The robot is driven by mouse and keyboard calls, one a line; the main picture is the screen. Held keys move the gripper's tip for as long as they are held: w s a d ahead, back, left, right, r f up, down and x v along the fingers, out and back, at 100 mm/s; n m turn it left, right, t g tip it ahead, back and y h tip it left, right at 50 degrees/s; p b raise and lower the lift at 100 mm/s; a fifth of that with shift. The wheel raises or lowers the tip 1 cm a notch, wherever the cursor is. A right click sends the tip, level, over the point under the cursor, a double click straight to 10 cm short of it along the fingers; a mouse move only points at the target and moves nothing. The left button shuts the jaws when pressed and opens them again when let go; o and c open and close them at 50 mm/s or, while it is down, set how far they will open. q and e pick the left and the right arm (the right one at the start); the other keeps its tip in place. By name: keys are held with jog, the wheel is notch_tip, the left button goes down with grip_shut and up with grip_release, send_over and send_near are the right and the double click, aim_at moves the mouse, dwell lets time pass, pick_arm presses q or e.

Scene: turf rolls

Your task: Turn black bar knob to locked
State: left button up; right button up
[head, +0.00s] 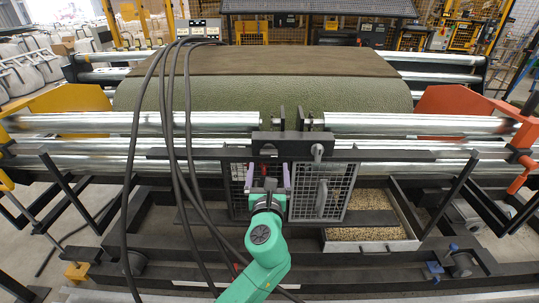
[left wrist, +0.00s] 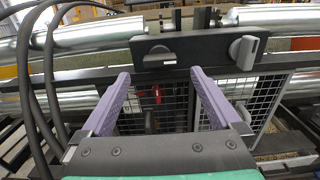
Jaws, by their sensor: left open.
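A black bar knob (left wrist: 160,56) sits on the left part of a dark plate (left wrist: 198,50) in the left wrist view; its bar looks roughly level. In the head view the plate (head: 292,139) is below the gap between the rollers, and the black knob (head: 268,151) is small and dark. My left gripper (head: 268,176) is open and empty, just below and in front of the black knob. Its purple fingers (left wrist: 160,74) point toward the plate, one to each side of the knob's line, apart from it. My right gripper is out of view.
A grey knob (left wrist: 243,52) is on the plate's right part. Mesh panels (head: 318,192) are below. Black hoses (head: 166,130) hang left of my arm. Shiny rollers (head: 420,124) and the green turf roll (head: 250,95) lie behind. A gravel tray (head: 398,243) is at right.

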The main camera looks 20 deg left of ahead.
aim_at(269, 156)
pick_arm(q)
jog(key=x, duration=0.5)
jog(key=shift+w+a, duration=0.1)
jog(key=shift+w, duration=0.15)
jog(key=c, duration=1.4)
jog(key=shift+o, duration=0.2)
